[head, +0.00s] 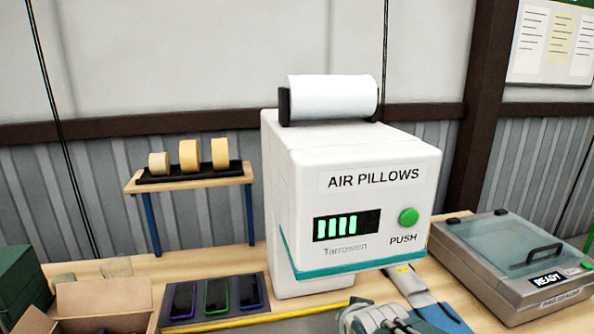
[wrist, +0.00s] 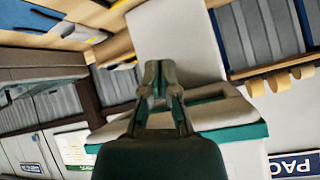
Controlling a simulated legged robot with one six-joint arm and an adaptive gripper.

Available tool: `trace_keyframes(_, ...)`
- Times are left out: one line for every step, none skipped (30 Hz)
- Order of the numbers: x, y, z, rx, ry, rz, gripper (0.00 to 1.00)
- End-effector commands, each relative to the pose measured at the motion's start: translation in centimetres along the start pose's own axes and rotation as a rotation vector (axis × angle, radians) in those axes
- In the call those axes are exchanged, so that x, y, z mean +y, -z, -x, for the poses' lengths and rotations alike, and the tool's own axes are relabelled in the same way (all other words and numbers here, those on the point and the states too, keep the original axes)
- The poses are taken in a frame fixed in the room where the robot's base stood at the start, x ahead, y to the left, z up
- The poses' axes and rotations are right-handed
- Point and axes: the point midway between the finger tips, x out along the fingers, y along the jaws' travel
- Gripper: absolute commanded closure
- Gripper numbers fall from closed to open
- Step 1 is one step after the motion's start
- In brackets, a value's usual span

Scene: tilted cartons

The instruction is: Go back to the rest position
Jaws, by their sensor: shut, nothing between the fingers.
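My gripper (wrist: 160,72) shows in the middle of the wrist view, with its fingers together and nothing between them. The white air pillow machine (wrist: 178,35) is behind the fingertips in that view; I cannot tell the gap between them. In the head view, the machine (head: 345,165) stands on the bench with a lit green bar display and a round green button (head: 408,216). Grey and teal parts of my arm show at the bottom edge of the head view. My fingertips cannot be made out there.
A bag sealer (head: 515,265) marked READY stands right of the machine. Left are a shelf (head: 190,182) with three tape rolls, a dark tray (head: 214,300) with three phone-like items, and an open carton (head: 105,300). A yellow strip (head: 265,316) runs along the front.

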Motion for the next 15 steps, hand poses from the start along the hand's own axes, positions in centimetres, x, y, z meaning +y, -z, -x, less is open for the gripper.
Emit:
trace_keyframes(1.1, -0.1, 1.8, -0.015, -0.030, 0.017, 1.00)
trace_keyframes(1.7, -0.3, 2.7, -0.031, -0.047, 0.032, 1.00)
trace_keyframes(2.4, -0.8, 3.9, -0.054, -0.068, 0.051, 1.00)
trace_keyframes(3.0, -1.1, 4.9, -0.071, -0.082, 0.063, 1.00)
trace_keyframes(3.5, -1.6, 5.8, -0.091, -0.095, 0.076, 1.00)
trace_keyframes(4.1, -2.1, 7.0, -0.116, -0.110, 0.095, 1.00)
trace_keyframes(4.6, -2.6, 8.0, -0.135, -0.119, 0.107, 1.00)
trace_keyframes(5.0, -3.1, 8.9, -0.156, -0.127, 0.120, 1.00)
trace_keyframes(5.5, -3.8, 10.1, -0.182, -0.136, 0.138, 1.00)
trace_keyframes(5.8, -4.4, 10.9, -0.203, -0.142, 0.150, 1.00)
trace_keyframes(6.1, -5.0, 11.7, -0.222, -0.145, 0.162, 1.00)
trace_keyframes(6.4, -5.7, 12.7, -0.247, -0.148, 0.177, 1.00)
trace_keyframes(6.6, -6.1, 13.3, -0.263, -0.149, 0.187, 1.00)
trace_keyframes(6.7, -6.6, 13.8, -0.278, -0.149, 0.195, 1.00)
trace_keyframes(6.9, -7.1, 14.4, -0.295, -0.149, 0.205, 1.00)
